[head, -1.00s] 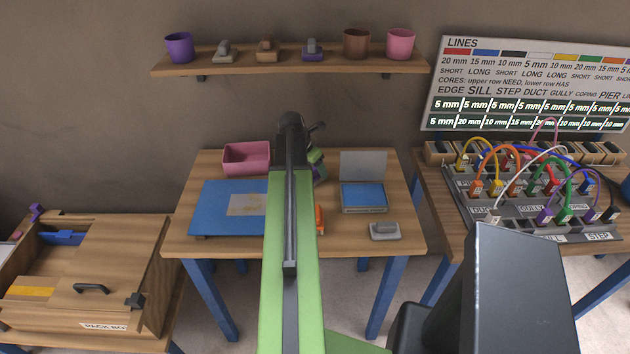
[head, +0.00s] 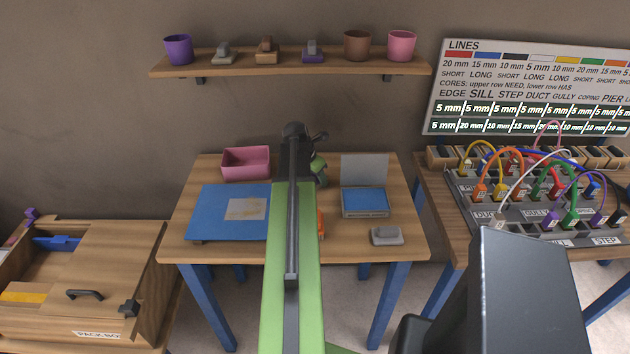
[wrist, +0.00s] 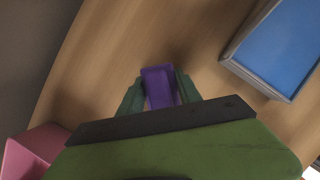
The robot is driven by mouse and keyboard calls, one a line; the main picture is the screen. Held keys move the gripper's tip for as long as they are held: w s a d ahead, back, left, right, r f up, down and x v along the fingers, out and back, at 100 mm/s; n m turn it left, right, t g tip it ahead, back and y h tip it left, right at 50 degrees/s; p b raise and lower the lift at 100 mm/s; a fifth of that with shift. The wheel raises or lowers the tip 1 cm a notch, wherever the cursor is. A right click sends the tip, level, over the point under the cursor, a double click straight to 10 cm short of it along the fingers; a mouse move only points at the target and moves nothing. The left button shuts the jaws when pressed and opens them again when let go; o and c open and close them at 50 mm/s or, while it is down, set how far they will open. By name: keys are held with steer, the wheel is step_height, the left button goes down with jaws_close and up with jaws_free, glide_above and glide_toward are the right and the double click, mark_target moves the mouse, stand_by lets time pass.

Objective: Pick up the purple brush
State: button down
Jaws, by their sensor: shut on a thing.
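The purple brush (wrist: 159,86) is between the two green fingers of my gripper (wrist: 160,92) in the wrist view. The fingers touch it on both sides, and my gripper is shut on it. Its lower part is hidden by the gripper body. In the head view my gripper (head: 319,171) is mostly behind my arm, over the back middle of the table (head: 335,240), and the brush is hidden there. I cannot tell whether the brush touches the table.
A pink tray (head: 246,176) and a blue mat (head: 212,215) are left of my arm. A blue pad box (head: 365,202) and a grey block (head: 387,236) are to the right.

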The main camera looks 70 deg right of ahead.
step_height(320, 180, up, 10)
steer(key=p, duration=1)
steer(key=shift+r, duration=0.1)
steer(key=c, duration=1.5)
jaws_free()
steer(key=c, duration=0.5)
